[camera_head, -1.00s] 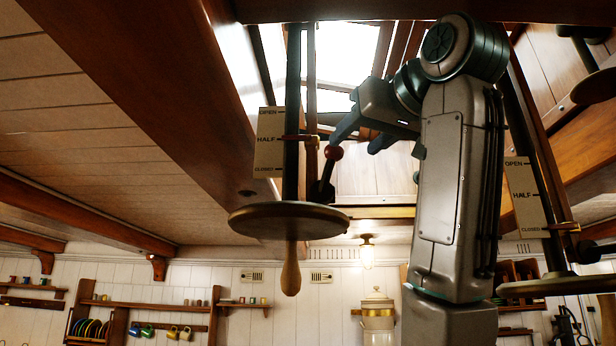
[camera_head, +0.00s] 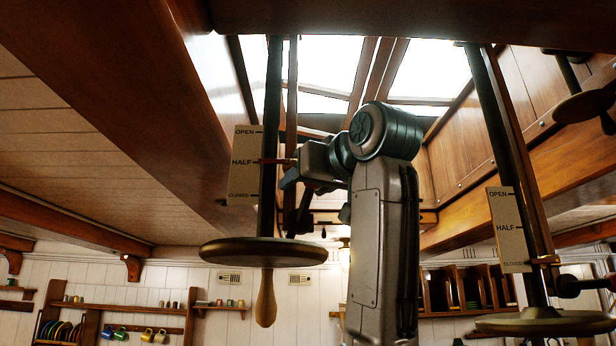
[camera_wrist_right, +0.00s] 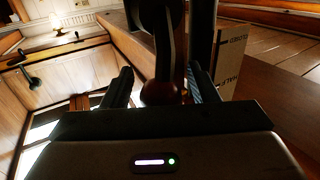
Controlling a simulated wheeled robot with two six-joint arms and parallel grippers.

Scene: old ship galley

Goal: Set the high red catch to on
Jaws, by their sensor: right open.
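The red ball knob of the catch (camera_wrist_right: 160,93) shows dark red in the right wrist view, on a dark lever (camera_wrist_right: 166,45). It sits between the two fingers of my right gripper (camera_wrist_right: 161,88), which are open with a finger on each side. In the head view my right gripper (camera_head: 292,182) is up at the left post, beside the scale plate, and hides the knob. The lower part of the dark lever (camera_head: 303,218) shows below the gripper. Whether the fingers touch the knob cannot be told. My left gripper is not in view.
A scale plate (camera_head: 244,165) marked open, half and closed stands left of the post (camera_head: 271,110). A round handwheel (camera_head: 263,251) hangs below my right gripper. A second scale plate (camera_head: 508,228) and wheel (camera_head: 546,322) stand at right. Beams and a skylight (camera_head: 420,75) are above.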

